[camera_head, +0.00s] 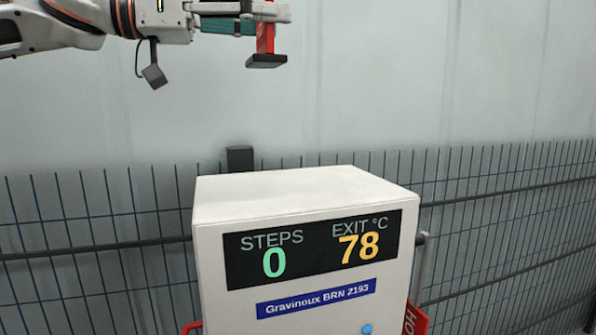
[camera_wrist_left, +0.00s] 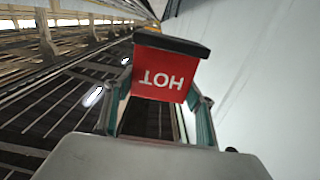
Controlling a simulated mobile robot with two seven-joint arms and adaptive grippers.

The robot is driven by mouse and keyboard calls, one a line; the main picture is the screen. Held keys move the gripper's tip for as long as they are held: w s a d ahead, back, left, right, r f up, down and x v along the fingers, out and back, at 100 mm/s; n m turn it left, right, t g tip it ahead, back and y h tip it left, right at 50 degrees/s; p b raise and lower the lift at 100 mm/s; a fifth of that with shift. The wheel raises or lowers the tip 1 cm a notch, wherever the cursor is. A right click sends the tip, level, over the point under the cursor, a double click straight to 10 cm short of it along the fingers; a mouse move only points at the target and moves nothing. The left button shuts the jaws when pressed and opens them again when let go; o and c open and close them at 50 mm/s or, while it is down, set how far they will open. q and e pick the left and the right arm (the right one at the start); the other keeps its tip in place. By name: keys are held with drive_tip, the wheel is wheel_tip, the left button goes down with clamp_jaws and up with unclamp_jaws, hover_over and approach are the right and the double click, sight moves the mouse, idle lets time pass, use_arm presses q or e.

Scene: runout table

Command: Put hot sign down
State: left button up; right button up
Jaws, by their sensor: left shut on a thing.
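My left gripper (camera_head: 268,18) is at the top of the head view, shut on a red sign (camera_head: 266,38) with a dark flat base (camera_head: 267,61). The sign hangs in the air with its base downward, above and behind the white box in the picture. In the left wrist view the sign (camera_wrist_left: 163,73) reads HOT upside down, between the two teal fingers of my gripper (camera_wrist_left: 160,100). Its dark base (camera_wrist_left: 172,43) shows at the far end. My right gripper is not in view.
A white machine box (camera_head: 300,195) has a display (camera_head: 315,250) reading STEPS 0 and EXIT 78 °C. A red plate with white letters (camera_head: 414,320) shows partly at its lower right. A wire fence (camera_head: 500,220) runs behind. The box's top is bare.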

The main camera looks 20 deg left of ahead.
sight(262, 65)
use_arm(q)
drive_tip(key=f, duration=0.7)
drive_tip(key=shift+s+a+f+b, duration=0.1)
drive_tip(key=shift+s+f+b, duration=0.05)
drive_tip(key=shift+s+b, duration=0.2)
wheel_tip(262, 65, down, 9)
drive_tip(key=shift+w+f, duration=0.15)
wheel_tip(262, 65, down, 3)
drive_tip(key=shift+f+b, duration=0.1)
drive_tip(key=shift+b, duration=0.35)
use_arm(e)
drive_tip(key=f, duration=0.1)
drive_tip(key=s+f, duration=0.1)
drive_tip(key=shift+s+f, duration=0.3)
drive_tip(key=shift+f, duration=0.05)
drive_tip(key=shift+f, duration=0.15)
use_arm(q)
drive_tip(key=o, duration=1)
drive_tip(key=shift+f, duration=0.15)
drive_tip(key=o, duration=0.5)
drive_tip(key=shift+c, duration=0.2)
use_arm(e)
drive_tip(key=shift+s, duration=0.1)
